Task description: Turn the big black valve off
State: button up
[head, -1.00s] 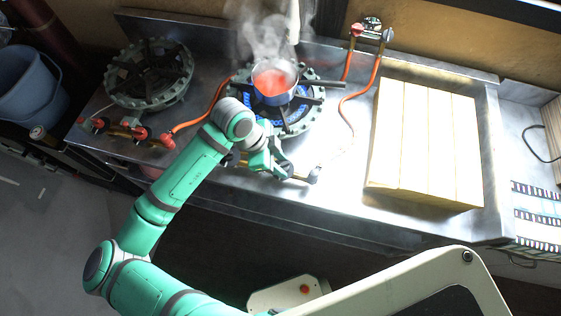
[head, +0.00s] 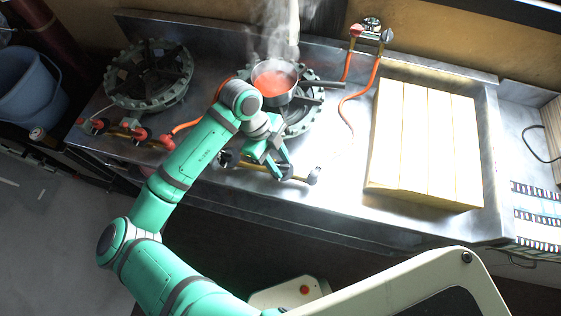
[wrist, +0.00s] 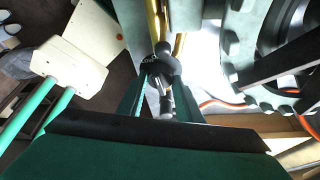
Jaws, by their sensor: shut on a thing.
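The big black valve (wrist: 161,67) is a dark round knob on a brass gas pipe (wrist: 153,20), between my fingers in the wrist view. My gripper (head: 278,168) is at the pipe along the counter's front edge, and its fingers are shut on the valve. In the head view my green arm and gripper largely hide the valve. The burner (head: 304,118) behind it carries a dark pan (head: 278,101) of red, steaming contents. No blue flame shows under the pan.
A second burner (head: 148,75) stands at left, with red-handled valves (head: 166,142) in front. An orange hose (head: 346,112) runs to wall taps (head: 372,33). A pale wooden block (head: 425,140) fills the right counter.

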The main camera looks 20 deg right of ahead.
jog(key=shift+m, duration=0.6)
jog(key=shift+y, duration=0.3)
jog(key=o, duration=1)
jog(key=v, duration=1)
jog(key=shift+w+a+r, duration=0.1)
jog(key=shift+w+r, duration=0.05)
jog(key=shift+r, duration=0.2)
